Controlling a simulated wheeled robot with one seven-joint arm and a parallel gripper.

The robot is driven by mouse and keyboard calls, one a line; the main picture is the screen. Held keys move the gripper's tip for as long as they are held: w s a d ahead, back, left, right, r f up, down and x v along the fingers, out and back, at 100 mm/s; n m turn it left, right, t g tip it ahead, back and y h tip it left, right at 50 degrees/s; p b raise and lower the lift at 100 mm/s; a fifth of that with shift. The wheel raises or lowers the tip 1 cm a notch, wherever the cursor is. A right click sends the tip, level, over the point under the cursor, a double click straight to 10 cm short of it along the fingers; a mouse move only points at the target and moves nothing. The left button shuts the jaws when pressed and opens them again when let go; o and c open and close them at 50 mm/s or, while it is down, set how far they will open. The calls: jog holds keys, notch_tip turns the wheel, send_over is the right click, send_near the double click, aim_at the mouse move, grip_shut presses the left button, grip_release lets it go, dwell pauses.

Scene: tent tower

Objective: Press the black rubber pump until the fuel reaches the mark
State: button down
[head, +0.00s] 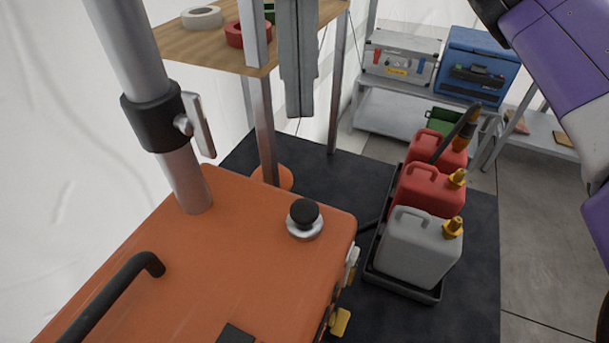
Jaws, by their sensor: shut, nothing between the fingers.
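The black rubber pump (304,212) is a round knob on a silver collar, on the top right part of the orange housing (210,265). My gripper (299,112) comes down from the top edge of the head view, its grey fingers shut together and empty. In the picture its tips are above the pump, with a clear gap between them. The fuel level and its mark do not show; the housing's right face is seen only at a steep angle.
A silver mast (185,170) with a black clamp and a black handle (115,295) rise from the housing. A wooden table (215,45) stands behind, its legs close by. Red and grey fuel cans (418,245) stand in a black tray at right. Cases sit on a shelf behind.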

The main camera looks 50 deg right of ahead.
notch_tip(320, 180, up, 11)
jog(key=p, duration=0.8)
jog(key=shift+r, duration=0.15)
